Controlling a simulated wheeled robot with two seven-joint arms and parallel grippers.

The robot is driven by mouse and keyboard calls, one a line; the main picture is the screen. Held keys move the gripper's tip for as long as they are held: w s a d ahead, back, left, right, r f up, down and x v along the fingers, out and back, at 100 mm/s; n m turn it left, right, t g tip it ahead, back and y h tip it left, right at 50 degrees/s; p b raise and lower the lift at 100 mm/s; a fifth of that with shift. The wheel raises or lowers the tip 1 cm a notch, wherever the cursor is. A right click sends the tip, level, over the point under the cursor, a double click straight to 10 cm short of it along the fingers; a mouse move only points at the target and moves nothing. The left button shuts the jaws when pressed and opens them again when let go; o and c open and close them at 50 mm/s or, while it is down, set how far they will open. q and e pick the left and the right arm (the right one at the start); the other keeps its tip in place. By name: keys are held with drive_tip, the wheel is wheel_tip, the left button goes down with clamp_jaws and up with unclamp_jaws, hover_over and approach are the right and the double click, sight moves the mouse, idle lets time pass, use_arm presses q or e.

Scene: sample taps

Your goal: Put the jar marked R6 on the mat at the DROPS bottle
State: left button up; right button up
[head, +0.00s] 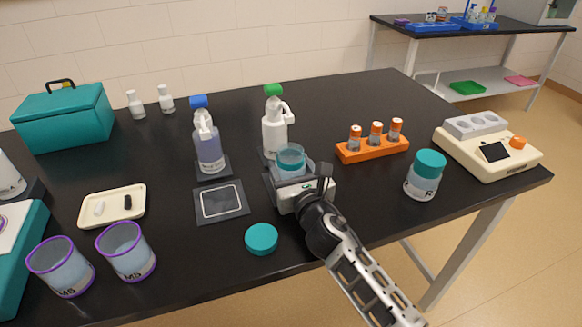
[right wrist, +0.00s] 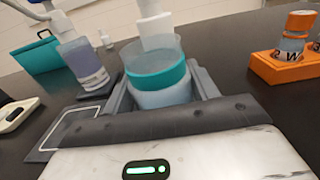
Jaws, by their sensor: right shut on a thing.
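My right gripper (head: 300,183) is shut on an open clear jar (head: 290,162) with a teal band, just in front of the white green-capped pump bottle (head: 275,130). The jar also shows in the right wrist view (right wrist: 160,82), upright between the fingers; its marking is hidden. I cannot tell whether it touches the surface below. A dark mat with a white square outline (head: 221,202) lies empty in front of the blue-capped bottle (head: 208,146). I cannot read either bottle's label. A teal-lidded jar (head: 422,185), its label starting with R, stands at the right. My left gripper is out of view.
A loose teal lid (head: 261,238) lies near the front edge. Purple-rimmed cups (head: 125,252) and a cream tray (head: 112,207) stand left. An orange rack of vials (head: 372,148) and a cream device (head: 490,148) stand right.

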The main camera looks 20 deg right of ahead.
drive_tip(key=shift+f, duration=0.2)
drive_tip(key=o, duration=1.1)
drive_tip(key=shift+r, duration=0.1)
drive_tip(key=shift+r, duration=0.2)
drive_tip(key=shift+s+f, duration=0.1)
drive_tip(key=shift+s, duration=0.2)
drive_tip(key=s, duration=0.7)
drive_tip(key=s+d, duration=0.1)
drive_tip(key=s, duration=0.3)
drive_tip(key=shift+s, duration=0.2)
